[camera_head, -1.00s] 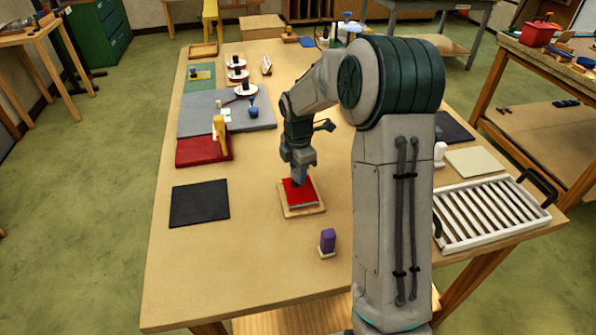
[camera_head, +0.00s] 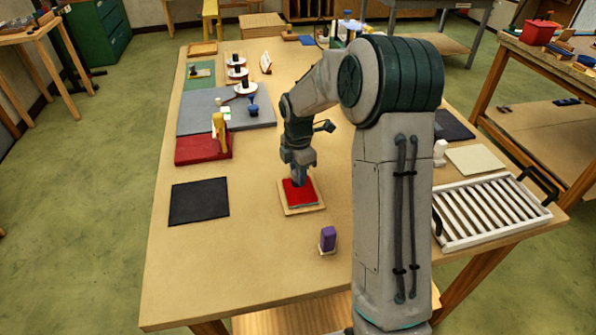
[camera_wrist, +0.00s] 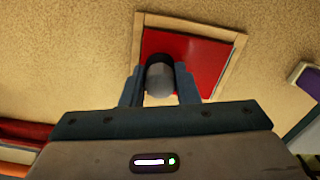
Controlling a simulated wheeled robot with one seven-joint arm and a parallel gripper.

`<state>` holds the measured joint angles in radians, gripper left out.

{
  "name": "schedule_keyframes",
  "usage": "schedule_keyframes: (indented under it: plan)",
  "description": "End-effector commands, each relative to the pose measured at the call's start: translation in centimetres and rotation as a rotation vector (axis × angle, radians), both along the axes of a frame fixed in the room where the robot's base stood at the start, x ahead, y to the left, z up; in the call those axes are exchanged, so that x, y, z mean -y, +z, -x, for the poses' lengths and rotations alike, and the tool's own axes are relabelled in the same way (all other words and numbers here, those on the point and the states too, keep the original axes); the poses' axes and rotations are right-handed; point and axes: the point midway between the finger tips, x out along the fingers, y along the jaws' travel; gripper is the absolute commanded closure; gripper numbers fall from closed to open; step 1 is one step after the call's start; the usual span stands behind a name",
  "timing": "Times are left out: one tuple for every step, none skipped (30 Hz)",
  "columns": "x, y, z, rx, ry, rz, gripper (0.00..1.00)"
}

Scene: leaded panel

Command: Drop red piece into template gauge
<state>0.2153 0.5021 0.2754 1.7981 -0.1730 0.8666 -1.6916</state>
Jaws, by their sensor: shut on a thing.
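The red piece (camera_head: 299,192) is a flat red sheet within the outline of the template gauge (camera_head: 304,209), a light wooden square frame on the table. The wrist view shows the red piece (camera_wrist: 188,62) inside the wooden rim (camera_wrist: 240,45), with a thin gap on part of its edge. I cannot tell whether it lies fully flat. My gripper (camera_head: 298,182) is directly above it, shut on a grey round-topped knob (camera_wrist: 160,79) with a dark collar. The knob stands over the red piece and hides part of it; its contact with the sheet is hidden.
A purple block (camera_head: 327,239) stands right and in front of the gauge. A black mat (camera_head: 199,202) lies to the left, and a red pad (camera_head: 200,150) with a yellow tool (camera_head: 219,133) behind it. A white slatted rack (camera_head: 490,212) is at right. The front-left tabletop is clear.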

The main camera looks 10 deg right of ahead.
Motion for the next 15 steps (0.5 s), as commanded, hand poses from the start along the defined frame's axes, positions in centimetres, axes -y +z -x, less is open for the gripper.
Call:
schedule_keyframes:
  plan:
    - [0.0,-0.21,0.0,0.0,0.0,0.0,0.92]
    - [0.0,-0.28,0.0,0.0,0.0,0.0,0.92]
    - [0.0,-0.38,0.0,0.0,0.0,0.0,0.92]
    - [0.0,-0.45,0.0,0.0,0.0,0.0,0.92]
    - [0.0,-0.53,0.0,0.0,0.0,0.0,0.92]
    - [0.0,-0.63,0.0,0.0,0.0,0.0,0.92]
    - [0.0,-0.7,0.0,0.0,0.0,0.0,0.92]
    - [0.0,-0.78,0.0,0.0,0.0,0.0,0.92]
    - [0.0,-0.87,0.0,0.0,0.0,0.0,0.92]
    - [0.01,-0.93,0.0,0.0,0.0,0.0,0.92]
    - [0.0,-0.82,-0.01,0.001,0.0,0.0,0.64]
    - [0.01,-0.8,-0.01,0.0,0.0,0.0,0.53]
    - [0.01,-0.8,-0.01,0.0,0.0,0.0,0.47]
    - [0.01,-0.8,-0.01,0.0,0.0,0.0,0.47]
    - [0.01,-0.8,-0.01,0.0,0.0,0.0,0.47]
